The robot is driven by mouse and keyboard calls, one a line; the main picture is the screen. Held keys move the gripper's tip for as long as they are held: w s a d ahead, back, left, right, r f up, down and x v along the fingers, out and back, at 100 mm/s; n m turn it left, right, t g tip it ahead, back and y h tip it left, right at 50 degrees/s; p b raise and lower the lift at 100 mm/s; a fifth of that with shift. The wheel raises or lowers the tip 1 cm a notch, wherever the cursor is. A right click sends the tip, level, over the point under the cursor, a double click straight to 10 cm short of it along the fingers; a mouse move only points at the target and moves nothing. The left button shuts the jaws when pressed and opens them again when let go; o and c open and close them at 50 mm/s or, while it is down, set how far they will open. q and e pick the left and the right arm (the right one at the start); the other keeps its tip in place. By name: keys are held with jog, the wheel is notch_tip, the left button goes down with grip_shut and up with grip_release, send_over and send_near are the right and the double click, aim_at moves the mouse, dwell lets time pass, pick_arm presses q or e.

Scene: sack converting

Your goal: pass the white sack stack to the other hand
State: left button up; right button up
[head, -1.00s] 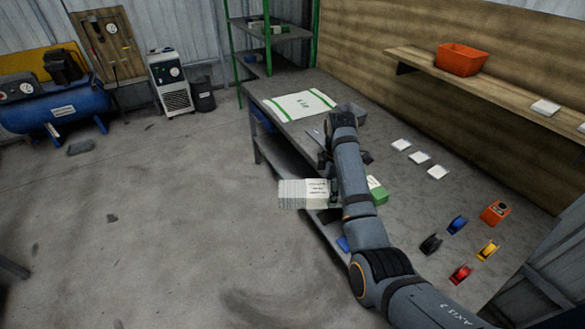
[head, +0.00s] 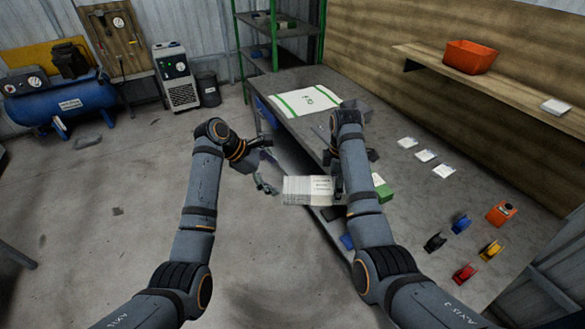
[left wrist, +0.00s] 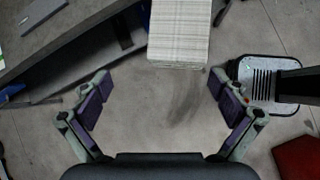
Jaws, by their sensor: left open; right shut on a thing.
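The white sack stack (head: 308,189) is a thick block of layered white sheets with print on its top. My right gripper (head: 338,186), partly hidden behind its own arm, is shut on the stack's right end and holds it out past the bench edge. My left gripper (head: 266,186) is open and empty, just left of the stack's free end. In the left wrist view the stack (left wrist: 179,38) shows at the top, ahead of my open left gripper (left wrist: 158,88) and right of the middle between the fingers, apart from them.
The grey bench (head: 415,205) carries a printed white sack (head: 306,101), a green-and-white stack (head: 382,188), small white pads (head: 425,156) and several coloured tape dispensers (head: 489,250). A shelf (head: 505,83) with an orange bin (head: 469,57) hangs on the wall.

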aim_at(315, 185)
pick_arm(q)
jog(key=d+r, duration=0.1)
jog(key=d, duration=0.1)
jog(key=d+r+g+h, duration=0.1)
jog(key=s+d+r+g, duration=0.1)
jog(key=d+r, duration=0.1)
jog(key=shift+s+d+m+h, duration=0.1)
jog(key=shift+d+m+h, duration=0.2)
jog(key=shift+d, duration=0.05)
jog(key=shift+d+f, duration=0.25)
jog(key=shift+f, duration=0.1)
jog(key=x, duration=1.1)
jog(key=shift+s, duration=0.15)
jog(key=c, duration=1.6)
pick_arm(e)
jog(key=o, duration=1.6)
